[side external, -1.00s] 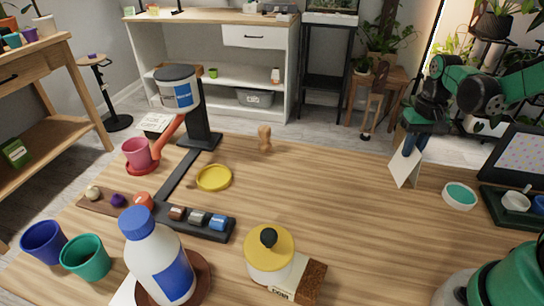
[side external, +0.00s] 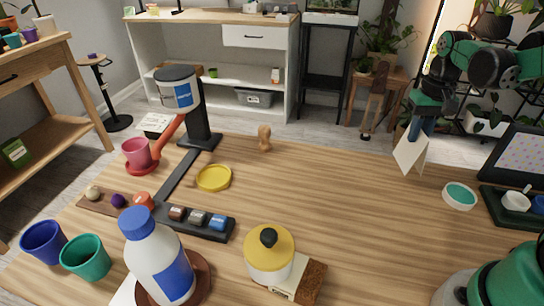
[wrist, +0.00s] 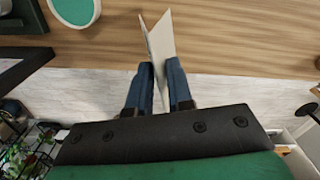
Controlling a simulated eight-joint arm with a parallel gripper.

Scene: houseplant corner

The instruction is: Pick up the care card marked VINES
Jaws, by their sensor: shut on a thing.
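My gripper (side external: 420,128) is shut on a white folded card (side external: 409,154) at the right of the side view. The card hangs below the blue fingers, slightly tilted, and appears to be above the wooden table. In the wrist view the two blue fingers (wrist: 159,78) pinch the folded card (wrist: 160,40) between them, and its two leaves spread apart beyond the tips. No marking is readable on the card faces I see, so I cannot tell whether it says VINES.
A bowl with teal contents (side external: 460,195) and a dark green tray (side external: 500,222) stand right of the card. A yellow-topped jar (side external: 268,247), a blue-capped bottle (side external: 150,250) and a dispenser stand (side external: 201,120) are further left. The middle of the table (side external: 330,195) is clear.

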